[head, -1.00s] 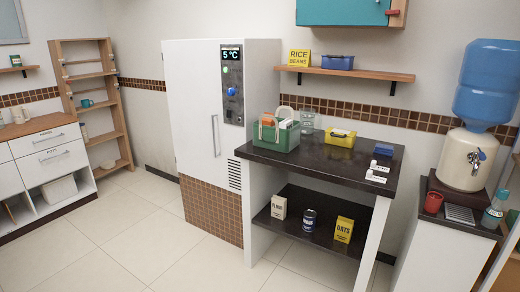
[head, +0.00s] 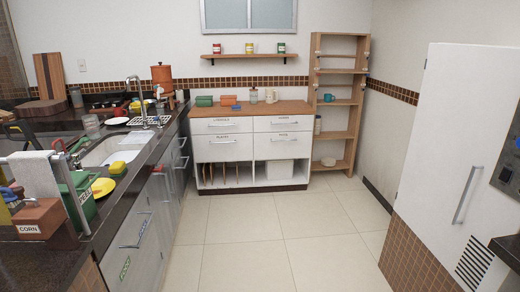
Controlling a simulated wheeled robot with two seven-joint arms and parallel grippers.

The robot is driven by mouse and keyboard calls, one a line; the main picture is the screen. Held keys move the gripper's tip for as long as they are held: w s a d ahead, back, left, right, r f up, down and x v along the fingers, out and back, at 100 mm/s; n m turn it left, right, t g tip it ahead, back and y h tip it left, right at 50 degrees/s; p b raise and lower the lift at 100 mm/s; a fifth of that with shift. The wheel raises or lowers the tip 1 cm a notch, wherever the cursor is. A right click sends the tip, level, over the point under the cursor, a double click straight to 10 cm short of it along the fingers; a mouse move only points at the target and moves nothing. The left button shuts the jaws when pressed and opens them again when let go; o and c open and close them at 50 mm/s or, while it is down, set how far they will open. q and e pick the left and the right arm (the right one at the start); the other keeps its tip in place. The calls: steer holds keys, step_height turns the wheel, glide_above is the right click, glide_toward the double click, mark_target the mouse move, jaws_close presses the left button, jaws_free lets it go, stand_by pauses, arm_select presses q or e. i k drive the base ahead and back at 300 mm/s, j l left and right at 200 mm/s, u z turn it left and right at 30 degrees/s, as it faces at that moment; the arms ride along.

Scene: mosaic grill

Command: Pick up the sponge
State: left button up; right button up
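A small yellow block that looks like a sponge (head: 118,168) lies on the dark counter (head: 137,165) at the left, in front of the sink (head: 98,153). It is small in the view, so I cannot be sure what it is. A round yellow thing (head: 103,187), perhaps a plate, lies nearer, beside a green container (head: 80,200). Neither of my grippers shows in the head view.
A brown box marked CORN (head: 40,219) and a rack with a grey cloth (head: 35,175) crowd the near left counter. A white drawer cabinet (head: 252,150) and wooden shelf (head: 340,95) stand at the back. A white fridge (head: 440,150) stands right. The tiled floor (head: 270,235) between is clear.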

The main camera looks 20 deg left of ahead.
mark_target(118, 168)
steer(key=i+j+u, duration=0.2)
steer(key=i+u, duration=0.25)
steer(key=i+j+u, duration=0.15)
steer(key=u, duration=0.25)
steer(key=i+u, duration=0.45)
steer(key=i+l+u, duration=0.2)
steer(key=i+u, duration=0.2)
steer(key=i+l+u, duration=0.1)
steer(key=u, duration=0.4)
steer(key=l+u, duration=0.2)
steer(key=u, duration=0.25)
steer(key=l+u, duration=0.2)
steer(key=u, duration=0.3)
